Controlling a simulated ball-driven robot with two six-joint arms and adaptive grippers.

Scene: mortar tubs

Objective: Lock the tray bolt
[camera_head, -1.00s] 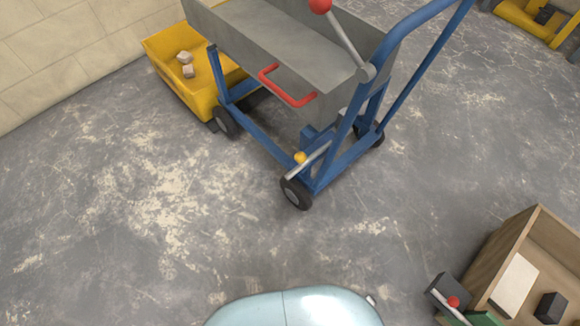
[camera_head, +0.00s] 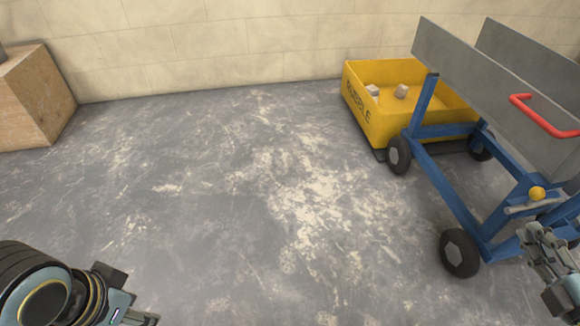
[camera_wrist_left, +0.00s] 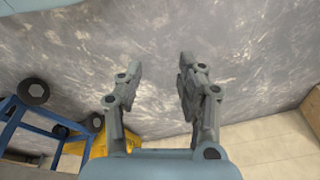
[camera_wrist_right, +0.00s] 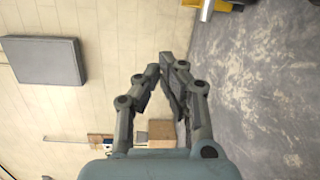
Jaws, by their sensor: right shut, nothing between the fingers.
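The blue-framed cart with a grey tray (camera_head: 470,85) stands at the right of the head view, cut off by the edge. A silver rod with a yellow knob (camera_head: 537,193), which looks like the tray bolt, sits low on its blue frame. My right gripper (camera_head: 536,234) shows just below the knob in the picture; I cannot tell any contact. It is shut and empty, its fingertips together in the right wrist view (camera_wrist_right: 161,65). My left gripper (camera_head: 140,316) is at the bottom left, away from the cart. It is open and empty in the left wrist view (camera_wrist_left: 160,64).
A yellow rubble tub (camera_head: 365,112) with grey lumps stands against the cart's far side. A red handle (camera_head: 545,118) projects from the tray. A wooden box (camera_head: 35,98) is at the left wall. The floor between is clear.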

